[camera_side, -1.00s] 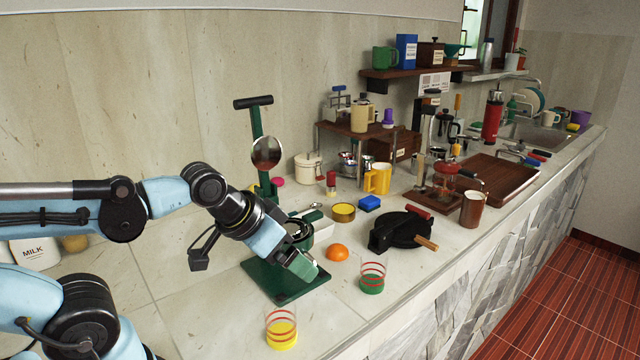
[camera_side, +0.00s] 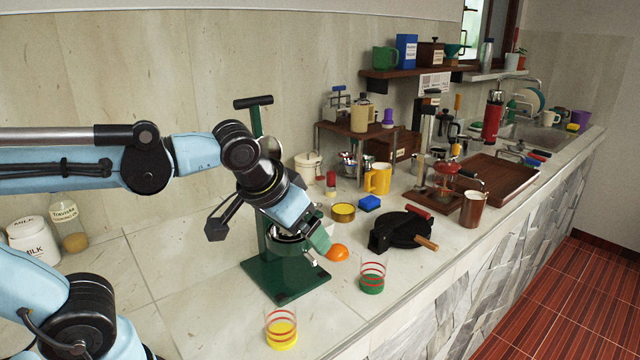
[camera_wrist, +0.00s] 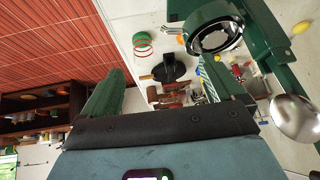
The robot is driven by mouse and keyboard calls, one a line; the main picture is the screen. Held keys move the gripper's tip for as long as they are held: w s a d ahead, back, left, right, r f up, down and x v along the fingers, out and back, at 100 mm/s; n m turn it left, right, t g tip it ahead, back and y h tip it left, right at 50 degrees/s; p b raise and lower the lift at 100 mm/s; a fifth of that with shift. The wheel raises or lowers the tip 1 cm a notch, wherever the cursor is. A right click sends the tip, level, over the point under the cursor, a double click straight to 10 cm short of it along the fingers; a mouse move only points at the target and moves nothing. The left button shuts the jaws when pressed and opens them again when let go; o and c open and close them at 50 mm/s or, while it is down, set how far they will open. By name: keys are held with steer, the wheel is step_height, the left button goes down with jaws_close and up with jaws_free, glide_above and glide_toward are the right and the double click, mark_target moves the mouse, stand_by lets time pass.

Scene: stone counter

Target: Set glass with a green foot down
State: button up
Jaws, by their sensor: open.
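The glass with a green foot (camera_side: 372,278) stands upright on the stone counter, right of the green press base. It is clear with red rings. In the wrist view the glass (camera_wrist: 143,44) shows beyond the fingertips, upper left of centre, with nothing around it. My gripper (camera_side: 320,246) is in the air by the green press, left of the glass and apart from it. In the wrist view my gripper (camera_wrist: 158,85) has its two green fingers spread wide with nothing held between them.
The green press (camera_side: 285,277) stands close beside my gripper. A glass with a yellow foot (camera_side: 281,332) stands at the front. An orange (camera_side: 338,253) and a black waffle-iron-like device (camera_side: 398,232) are near the green-footed glass. The counter is bare between the two glasses.

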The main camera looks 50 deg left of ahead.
steer(key=w+d+n+t+y, duration=0.4)
steer(key=w+d+n+y, duration=0.4)
steer(key=d, duration=0.3)
glide_toward(374, 256)
steer(key=shift+m, duration=0.3)
steer(key=x, duration=0.7)
steer(key=shift+w+f, duration=0.1)
steer(key=c, duration=1.2)
